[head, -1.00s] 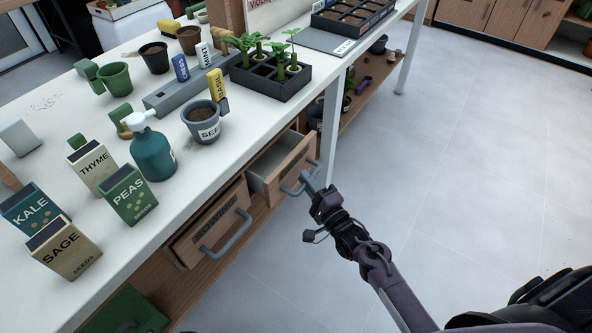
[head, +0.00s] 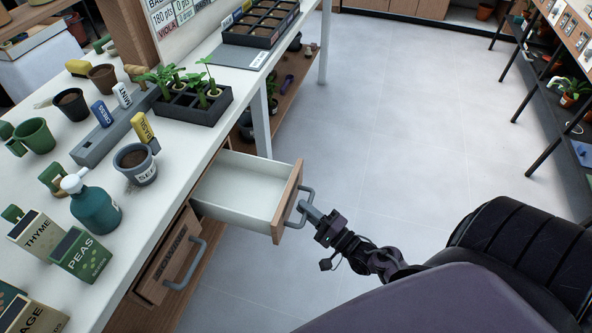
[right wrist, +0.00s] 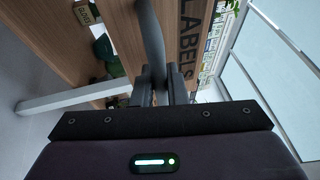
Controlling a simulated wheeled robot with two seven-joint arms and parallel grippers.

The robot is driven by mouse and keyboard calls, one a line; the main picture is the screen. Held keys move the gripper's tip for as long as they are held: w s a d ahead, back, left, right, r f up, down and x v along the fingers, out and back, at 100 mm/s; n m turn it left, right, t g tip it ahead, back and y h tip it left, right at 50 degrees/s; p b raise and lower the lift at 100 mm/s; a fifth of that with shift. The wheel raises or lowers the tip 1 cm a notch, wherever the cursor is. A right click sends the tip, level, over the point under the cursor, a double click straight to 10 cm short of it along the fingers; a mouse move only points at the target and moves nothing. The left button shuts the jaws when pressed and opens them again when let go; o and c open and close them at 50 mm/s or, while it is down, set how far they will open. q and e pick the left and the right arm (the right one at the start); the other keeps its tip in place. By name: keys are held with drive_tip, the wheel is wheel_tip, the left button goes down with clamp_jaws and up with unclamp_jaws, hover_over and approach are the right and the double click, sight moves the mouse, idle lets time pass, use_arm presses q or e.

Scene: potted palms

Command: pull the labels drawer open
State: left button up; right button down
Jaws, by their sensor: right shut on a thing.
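The labels drawer (head: 238,195) is pulled well out from under the white table. Its inside is pale and looks empty. Its wooden front (right wrist: 205,20) carries the word LABELS in the right wrist view. My right gripper (head: 310,213) is shut on the grey handle (head: 302,207) of this drawer. In the right wrist view the fingers (right wrist: 160,85) close around the handle bar (right wrist: 150,38). My left gripper is not in view.
A shut drawer (head: 168,258) with a grey handle is nearer on the same table. The white tabletop (head: 150,207) holds seed packets, a teal bottle (head: 95,208), pots and a black seedling tray (head: 192,106). The floor (head: 400,130) to the right is clear up to a dark-legged shelf.

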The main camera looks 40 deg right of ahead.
drive_tip(key=shift+s, duration=0.1)
drive_tip(key=c, duration=1.5)
unclamp_jaws()
drive_tip(key=shift+o, duration=0.2)
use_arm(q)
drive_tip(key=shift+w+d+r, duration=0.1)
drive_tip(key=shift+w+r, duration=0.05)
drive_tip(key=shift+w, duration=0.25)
use_arm(e)
drive_tip(key=v, duration=0.7)
drive_tip(key=shift+s+d, duration=0.15)
drive_tip(key=shift+s, duration=0.25)
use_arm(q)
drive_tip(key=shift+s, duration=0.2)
